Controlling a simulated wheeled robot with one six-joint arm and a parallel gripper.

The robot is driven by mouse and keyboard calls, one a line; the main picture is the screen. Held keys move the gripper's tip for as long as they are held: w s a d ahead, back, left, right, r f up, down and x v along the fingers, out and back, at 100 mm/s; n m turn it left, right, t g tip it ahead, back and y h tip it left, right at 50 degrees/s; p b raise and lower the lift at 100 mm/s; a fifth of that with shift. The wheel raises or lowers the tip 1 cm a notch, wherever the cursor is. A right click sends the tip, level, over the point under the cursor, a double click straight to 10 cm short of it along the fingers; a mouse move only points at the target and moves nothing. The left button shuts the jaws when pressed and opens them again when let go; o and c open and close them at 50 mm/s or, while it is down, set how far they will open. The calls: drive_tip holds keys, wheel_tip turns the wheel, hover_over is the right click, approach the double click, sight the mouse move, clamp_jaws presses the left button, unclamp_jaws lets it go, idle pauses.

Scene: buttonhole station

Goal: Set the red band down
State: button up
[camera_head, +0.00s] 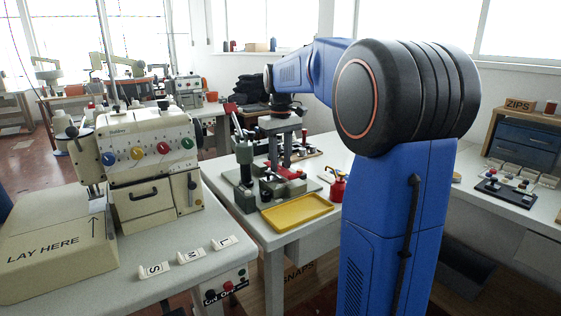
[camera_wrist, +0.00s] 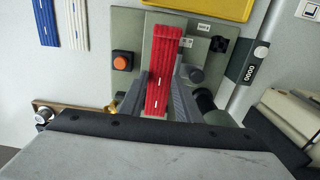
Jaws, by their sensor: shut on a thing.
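The red band (camera_wrist: 166,50) is a long flat strip with small white marks, seen in the wrist view. My gripper (camera_wrist: 162,95) is shut on it, with a grey finger on either side. The band runs away from the fingers over a grey-green plate (camera_wrist: 134,28); I cannot tell whether it touches the plate. In the head view my gripper (camera_head: 280,155) points down over the small green press station, with red (camera_head: 284,171) showing just below it. The fingertips are partly hidden there.
A yellow tray (camera_head: 297,212) lies in front of the station, with a red can (camera_head: 338,184) to its right. The wrist view shows an orange button (camera_wrist: 121,62), a counter (camera_wrist: 249,73), a blue band (camera_wrist: 46,22) and a white band (camera_wrist: 75,25). A cream machine (camera_head: 146,160) stands left.

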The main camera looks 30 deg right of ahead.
sight(281, 169)
drive_tip(key=shift+f, duration=0.45)
drive_tip(key=shift+s+f, duration=0.1)
drive_tip(key=shift+f, duration=0.1)
drive_tip(key=o, duration=1)
drive_tip(key=shift+f, duration=0.1)
wheel_tip(281, 169, up, 14)
drive_tip(key=shift+f, duration=0.2)
